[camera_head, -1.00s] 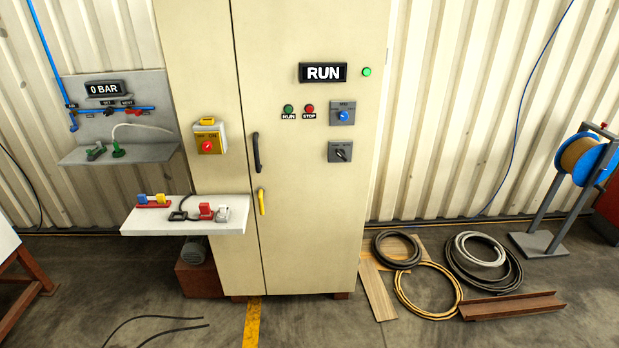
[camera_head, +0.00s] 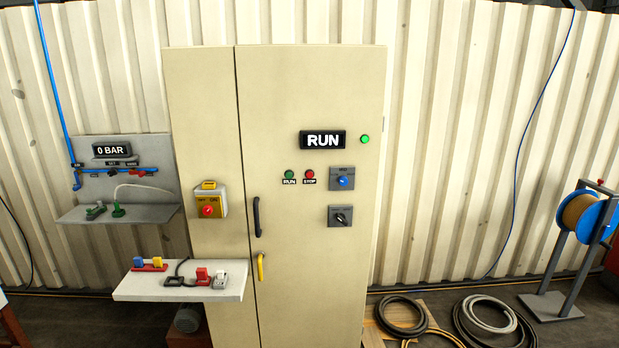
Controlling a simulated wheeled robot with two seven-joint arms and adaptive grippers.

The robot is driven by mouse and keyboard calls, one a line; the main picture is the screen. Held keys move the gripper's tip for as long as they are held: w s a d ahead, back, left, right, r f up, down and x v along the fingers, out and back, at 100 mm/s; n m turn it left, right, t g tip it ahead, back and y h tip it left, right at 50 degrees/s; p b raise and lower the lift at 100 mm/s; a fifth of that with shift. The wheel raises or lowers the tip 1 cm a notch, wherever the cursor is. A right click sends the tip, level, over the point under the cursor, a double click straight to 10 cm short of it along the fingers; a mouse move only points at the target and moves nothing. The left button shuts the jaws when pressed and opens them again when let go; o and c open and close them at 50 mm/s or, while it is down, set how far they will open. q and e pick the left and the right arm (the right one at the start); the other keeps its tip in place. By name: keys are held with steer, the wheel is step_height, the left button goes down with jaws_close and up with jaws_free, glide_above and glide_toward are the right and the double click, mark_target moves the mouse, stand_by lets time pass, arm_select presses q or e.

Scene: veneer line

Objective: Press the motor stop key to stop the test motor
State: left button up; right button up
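The red STOP key (camera_head: 309,174) sits on the upper part of the beige cabinet door, with a STOP label under it. The green RUN key (camera_head: 289,174) is just to its left. Above them a black display (camera_head: 322,140) reads RUN, and a green lamp (camera_head: 365,139) beside it looks lit. Part of a motor (camera_head: 187,319) shows low at the cabinet's left, under the shelf. Neither of my grippers is in view.
The cabinet (camera_head: 300,270) has a blue knob (camera_head: 344,182), a black selector (camera_head: 340,216), a dark handle (camera_head: 257,216) and a yellow-red switch (camera_head: 208,204). A white shelf (camera_head: 230,291) juts out at left. Coiled hoses (camera_head: 400,318) lie on the floor at right.

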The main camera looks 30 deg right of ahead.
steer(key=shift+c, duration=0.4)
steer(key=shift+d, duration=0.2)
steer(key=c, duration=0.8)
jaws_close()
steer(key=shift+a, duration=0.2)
